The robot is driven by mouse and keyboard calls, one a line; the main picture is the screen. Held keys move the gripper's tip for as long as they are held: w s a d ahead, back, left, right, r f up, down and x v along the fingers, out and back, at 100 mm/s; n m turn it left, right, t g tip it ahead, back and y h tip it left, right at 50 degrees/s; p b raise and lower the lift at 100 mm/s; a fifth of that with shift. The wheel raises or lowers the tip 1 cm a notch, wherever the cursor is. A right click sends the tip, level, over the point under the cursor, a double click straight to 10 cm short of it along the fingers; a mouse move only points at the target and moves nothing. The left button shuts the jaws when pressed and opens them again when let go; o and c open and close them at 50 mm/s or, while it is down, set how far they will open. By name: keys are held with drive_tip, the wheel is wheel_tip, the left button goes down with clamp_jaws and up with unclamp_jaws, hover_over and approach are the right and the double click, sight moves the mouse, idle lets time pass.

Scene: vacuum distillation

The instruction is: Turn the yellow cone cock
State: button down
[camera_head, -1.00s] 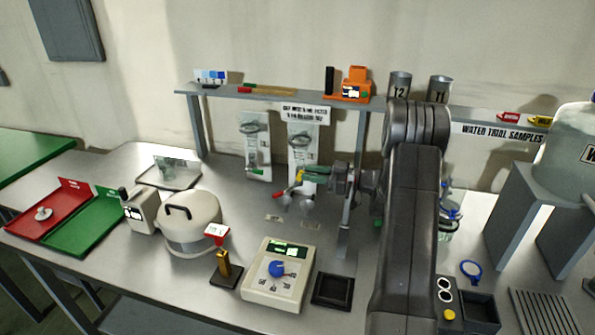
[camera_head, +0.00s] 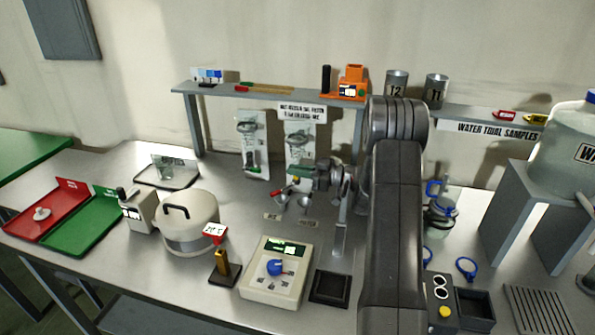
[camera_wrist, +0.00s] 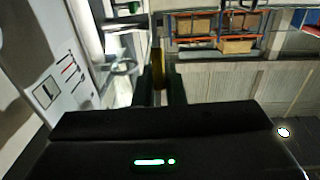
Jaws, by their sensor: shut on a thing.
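The yellow cone cock (camera_wrist: 158,68) shows in the wrist view as a narrow upright yellow piece between the two dark fingers of my gripper (camera_wrist: 160,88). My gripper is shut on it. In the head view my gripper (camera_head: 302,175) is at the right-hand glass assembly in front of the back panels. There the yellow part is hidden or too small to make out. A small red-tipped part (camera_head: 280,190) shows just left of and below the gripper. The angle of the cock is not clear.
A shelf (camera_head: 260,91) runs above the work spot. A cream round pot (camera_head: 190,222) and a control box with a blue knob (camera_head: 272,290) stand in front. A large water bottle (camera_head: 560,150) stands on a grey stand at right. My arm hides part of the bench.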

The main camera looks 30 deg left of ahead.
drive_tip(key=b, duration=0.1)
drive_tip(key=f+y+b, duration=0.1)
drive_tip(key=b, duration=0.1)
drive_tip(key=shift+w+d, duration=0.15)
drive_tip(key=shift+d, duration=0.15)
drive_tip(key=shift+d+g+y+b, duration=0.2)
drive_tip(key=shift+g+y+b, duration=0.3)
drive_tip(key=shift+b, duration=0.4)
drive_tip(key=shift+d+r+y+b, duration=0.15)
drive_tip(key=shift+y+b, duration=0.25)
drive_tip(key=shift+y, duration=0.1)
drive_tip(key=shift+w, duration=0.1)
drive_tip(key=c, duration=1.5)
unclamp_jaws()
drive_tip(key=shift+r, duration=0.1)
